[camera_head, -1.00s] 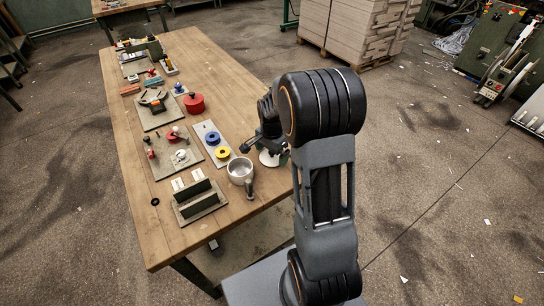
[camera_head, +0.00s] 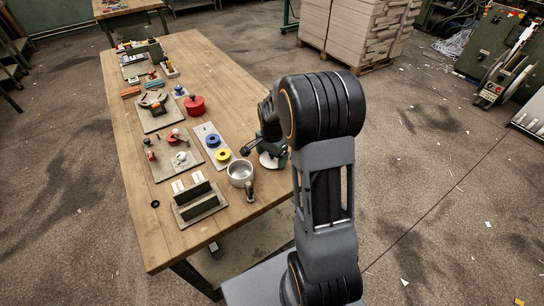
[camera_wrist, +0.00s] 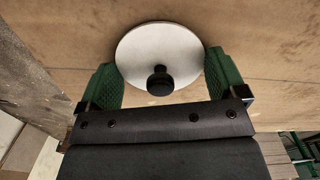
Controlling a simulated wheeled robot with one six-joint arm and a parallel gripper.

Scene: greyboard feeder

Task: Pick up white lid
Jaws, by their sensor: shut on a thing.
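The white lid (camera_wrist: 140,47) is a round disc with a black knob (camera_wrist: 160,82), seen between the green fingers of my gripper (camera_wrist: 164,68) in the wrist view. The fingers are shut on the lid by its opposite edges. In the head view the lid (camera_head: 268,161) shows as a small white patch beside the table's right edge, partly hidden by my gripper (camera_head: 273,150) and arm. Whether it touches the table top is unclear.
A metal pot (camera_head: 240,173) stands just left of the lid. Nearby are a rack with dark plates (camera_head: 199,205), a board with blue and yellow rings (camera_head: 211,141) and a red pot (camera_head: 194,106). The front left of the wooden table (camera_head: 160,240) is mostly clear.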

